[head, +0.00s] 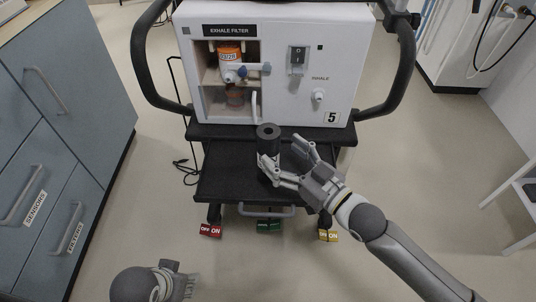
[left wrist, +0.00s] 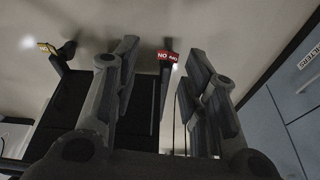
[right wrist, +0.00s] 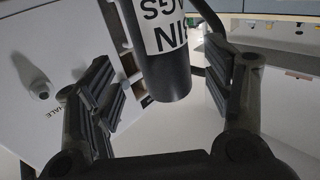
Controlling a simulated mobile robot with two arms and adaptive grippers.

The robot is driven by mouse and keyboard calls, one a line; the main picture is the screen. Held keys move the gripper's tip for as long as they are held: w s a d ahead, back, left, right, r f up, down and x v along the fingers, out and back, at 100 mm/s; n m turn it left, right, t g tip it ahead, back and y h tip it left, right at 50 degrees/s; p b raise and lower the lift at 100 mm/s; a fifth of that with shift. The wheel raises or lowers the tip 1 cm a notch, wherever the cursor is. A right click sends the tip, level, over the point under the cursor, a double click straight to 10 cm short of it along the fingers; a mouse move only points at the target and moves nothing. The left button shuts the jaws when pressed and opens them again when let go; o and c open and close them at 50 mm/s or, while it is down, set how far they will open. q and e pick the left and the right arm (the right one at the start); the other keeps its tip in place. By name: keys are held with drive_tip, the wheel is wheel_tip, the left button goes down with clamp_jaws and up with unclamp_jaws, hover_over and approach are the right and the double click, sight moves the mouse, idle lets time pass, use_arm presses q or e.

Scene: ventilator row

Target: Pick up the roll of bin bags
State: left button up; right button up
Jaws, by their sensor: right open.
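The roll of bin bags (head: 268,134) is a black upright cylinder with a hollow top, standing at the black shelf of the ventilator cart in the head view. My right gripper (head: 285,158) is open beside it, on its right, with the fingers pointing towards it. In the right wrist view the roll (right wrist: 172,80) shows its white label with black letters, between the two open fingers (right wrist: 165,95); I cannot tell whether either finger touches it. My left gripper (head: 185,283) is low at the left in the head view. The left wrist view shows its fingers (left wrist: 155,75) apart and empty.
The ventilator (head: 270,60) stands on the cart behind the roll, with black side handles. The cart's lower shelf (head: 225,180) has castors with red, green and yellow tags. Blue-grey drawers (head: 60,110) stand at the left. The floor in front is clear.

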sight(277, 150)
drive_tip(key=shift+w+a+r, duration=0.1)
drive_tip(key=shift+w+a, duration=0.15)
drive_tip(key=shift+a, duration=0.05)
drive_tip(key=b+x, duration=0.1)
drive_tip(key=x, duration=0.2)
drive_tip(key=shift+w+a, duration=0.15)
drive_tip(key=shift+a, duration=0.15)
drive_tip(key=shift+w+a, duration=0.3)
use_arm(q)
drive_tip(key=shift+s+r, duration=0.3)
drive_tip(key=shift+r, duration=0.35)
use_arm(e)
drive_tip(key=c, duration=1.1)
drive_tip(key=shift+r, duration=0.1)
drive_tip(key=shift+c, duration=0.7)
drive_tip(key=shift+r, duration=0.1)
